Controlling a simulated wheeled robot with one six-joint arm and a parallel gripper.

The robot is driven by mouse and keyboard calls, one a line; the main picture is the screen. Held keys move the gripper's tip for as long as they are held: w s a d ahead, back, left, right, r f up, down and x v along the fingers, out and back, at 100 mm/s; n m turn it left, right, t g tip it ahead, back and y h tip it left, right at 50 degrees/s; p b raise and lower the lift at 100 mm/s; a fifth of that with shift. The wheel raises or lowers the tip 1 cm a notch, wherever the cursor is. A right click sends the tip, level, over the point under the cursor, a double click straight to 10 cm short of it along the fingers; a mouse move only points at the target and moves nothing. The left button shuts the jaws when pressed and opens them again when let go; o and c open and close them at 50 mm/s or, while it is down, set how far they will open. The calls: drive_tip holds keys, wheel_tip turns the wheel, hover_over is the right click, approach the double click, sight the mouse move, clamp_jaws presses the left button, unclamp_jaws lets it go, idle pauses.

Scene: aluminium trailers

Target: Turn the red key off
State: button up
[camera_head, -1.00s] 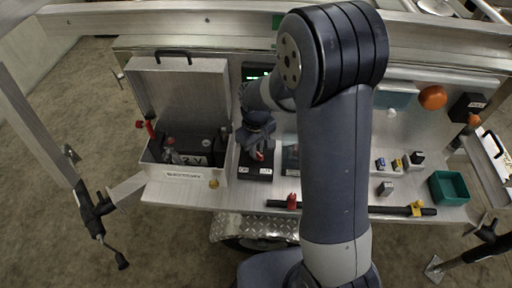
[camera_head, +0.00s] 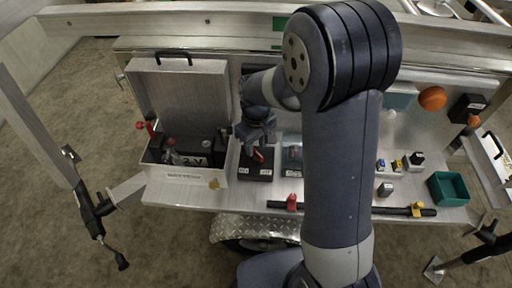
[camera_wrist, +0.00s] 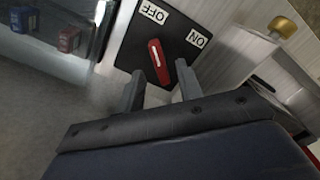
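The red key (camera_wrist: 158,62) sits on a black switch plate (camera_wrist: 130,50) with a white OFF label and a white ON label. In the wrist view its white-marked end points up, roughly toward the OFF label. My gripper (camera_wrist: 160,69) is open, with one fingertip on each side of the key's lower end and visible gaps between. In the head view my gripper (camera_head: 259,143) is just above the red key (camera_head: 259,155), and the plate (camera_head: 255,172) is partly hidden by it.
An open metal box with a black battery (camera_head: 195,147) stands left of the switch. A clear-covered panel (camera_head: 291,155) is close on the right. A black bar (camera_head: 350,208) with red and yellow clips runs along the front edge. A green bin (camera_head: 447,188) is at right.

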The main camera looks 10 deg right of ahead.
sight(256, 152)
wheel_tip(256, 152, up, 9)
drive_tip(key=shift+f+p, duration=0.2)
drive_tip(key=shift+p, duration=0.1)
drive_tip(key=shift+f, duration=0.1)
wheel_tip(256, 152, down, 11)
drive_tip(key=shift+f+b, duration=0.1)
drive_tip(key=shift+b, duration=0.35)
drive_tip(key=shift+r+m, duration=0.2)
drive_tip(key=shift+m, duration=0.6)
